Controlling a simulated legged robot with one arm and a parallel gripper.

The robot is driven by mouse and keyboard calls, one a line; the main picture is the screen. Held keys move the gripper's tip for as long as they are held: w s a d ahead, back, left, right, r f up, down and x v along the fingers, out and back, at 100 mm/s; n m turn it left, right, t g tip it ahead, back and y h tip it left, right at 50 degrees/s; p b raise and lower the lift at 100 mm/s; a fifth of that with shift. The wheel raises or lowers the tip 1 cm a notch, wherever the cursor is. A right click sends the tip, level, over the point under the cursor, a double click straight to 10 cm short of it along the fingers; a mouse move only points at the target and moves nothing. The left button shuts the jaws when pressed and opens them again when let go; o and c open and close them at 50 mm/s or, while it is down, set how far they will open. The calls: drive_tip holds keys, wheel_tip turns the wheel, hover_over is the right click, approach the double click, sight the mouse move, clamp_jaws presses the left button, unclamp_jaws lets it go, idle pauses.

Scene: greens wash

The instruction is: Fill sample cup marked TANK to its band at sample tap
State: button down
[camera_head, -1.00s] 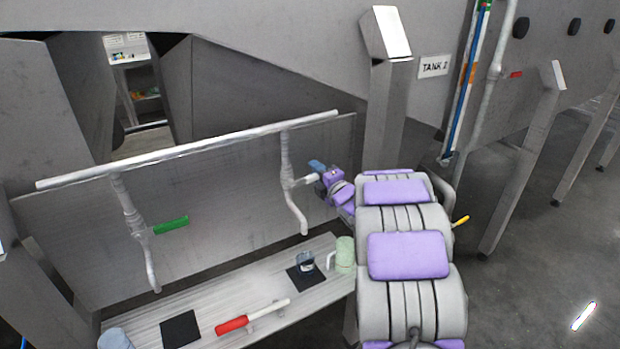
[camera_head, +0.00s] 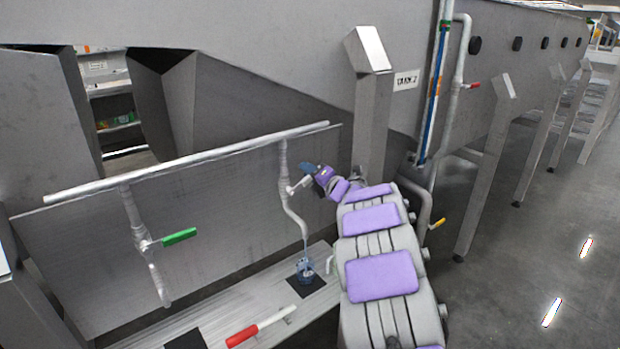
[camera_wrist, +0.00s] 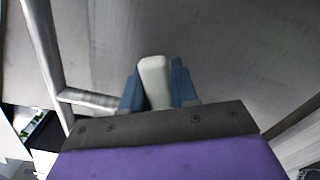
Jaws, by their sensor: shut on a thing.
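The clear sample cup (camera_head: 305,273) stands upright on a black pad (camera_head: 306,288) on the bench, under the right-hand tap (camera_head: 288,190). A thin bluish stream (camera_head: 305,243) runs from the tap's spout down into the cup. Its marking, band and liquid level are too small to read. My gripper (camera_head: 309,170) is up at this tap's pale lever. In the wrist view my gripper (camera_wrist: 158,88) has its blue fingers on either side of the whitish lever (camera_wrist: 155,78), shut on it.
A second tap with a green lever (camera_head: 180,237) hangs to the left from the same rail (camera_head: 190,160). A red-handled tool (camera_head: 243,336) lies on the bench (camera_head: 215,306), near another black pad (camera_head: 186,341). A sign (camera_head: 406,80) is on the tank wall.

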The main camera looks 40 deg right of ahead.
drive_tip(key=shift+a+f, duration=0.1)
drive_tip(key=c, duration=1)
unclamp_jaws()
drive_tip(key=shift+w, duration=0.1)
drive_tip(key=shift+o, duration=0.2)
drive_tip(key=shift+d, duration=0.2)
drive_tip(key=s+p, duration=0.2)
drive_tip(key=s, duration=1.5)
drive_tip(key=shift+s, duration=0.25)
